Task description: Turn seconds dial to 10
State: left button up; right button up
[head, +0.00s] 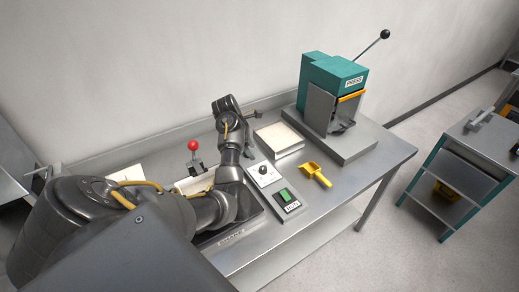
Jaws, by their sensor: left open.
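The seconds dial is a dark knob (262,170) on a small white control box (265,178) on the steel bench, near the middle of the head view. The dial's markings are too small to read. My left arm comes in from the left and reaches over the bench. My left gripper (257,113) is open and empty, behind the dial and apart from it, near the bench's back edge. My right gripper is not in view.
A green-button box (285,198) sits in front of the dial, with a yellow scoop (315,174) to its right. A pale flat block (279,138) lies behind. A teal press (335,82) stands at the right. A red-knobbed lever (193,146) is left of my arm.

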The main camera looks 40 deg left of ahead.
aim_at(262, 167)
pick_arm(q)
jog(key=p+x, duration=0.2)
jog(key=x, duration=0.8)
jog(key=shift+d+f, duration=0.1)
jog(key=shift+f, duration=0.2)
jog(key=c, duration=1)
